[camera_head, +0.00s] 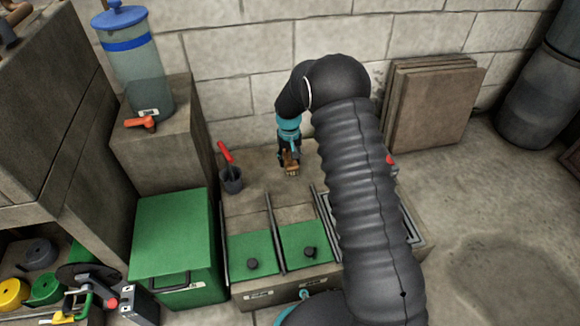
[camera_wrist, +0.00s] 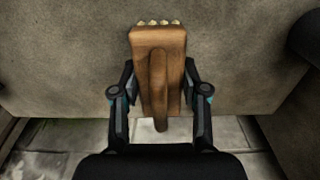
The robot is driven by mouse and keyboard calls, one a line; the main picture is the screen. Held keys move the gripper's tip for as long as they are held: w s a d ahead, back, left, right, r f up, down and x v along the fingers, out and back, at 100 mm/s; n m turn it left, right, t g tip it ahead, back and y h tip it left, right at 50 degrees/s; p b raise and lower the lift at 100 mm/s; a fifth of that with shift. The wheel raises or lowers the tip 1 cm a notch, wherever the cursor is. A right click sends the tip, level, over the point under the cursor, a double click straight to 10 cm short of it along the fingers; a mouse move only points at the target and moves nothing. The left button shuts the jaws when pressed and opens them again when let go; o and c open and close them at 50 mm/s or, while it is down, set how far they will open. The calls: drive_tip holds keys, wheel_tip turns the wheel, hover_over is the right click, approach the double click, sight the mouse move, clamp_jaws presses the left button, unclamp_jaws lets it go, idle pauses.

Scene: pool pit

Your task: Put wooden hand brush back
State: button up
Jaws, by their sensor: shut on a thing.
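The wooden hand brush (camera_wrist: 158,72) is held in my gripper (camera_wrist: 159,95), whose two fingers close on its sides in the wrist view. Its brown handle runs down the middle, and pale bristle tips show at its top edge. In the head view the brush (camera_head: 291,165) appears small below my gripper (camera_head: 289,152), over the back part of the concrete bench. I cannot tell from these views whether the brush touches the surface. My arm covers part of the bench's right side.
A dark cup with a red-handled tool (camera_head: 231,178) stands left of the brush. Two green lids (camera_head: 250,255) with black knobs lie in front, between dark rails. A green box (camera_head: 172,235) stands left, below a clear canister (camera_head: 138,75). Boards (camera_head: 432,105) lean on the block wall.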

sight(290, 166)
drive_tip(key=shift+f, duration=1.8)
drive_tip(key=shift+f, duration=0.1)
drive_tip(key=shift+f+b, duration=0.1)
drive_tip(key=shift+b, duration=0.25)
drive_tip(key=o, duration=1.2)
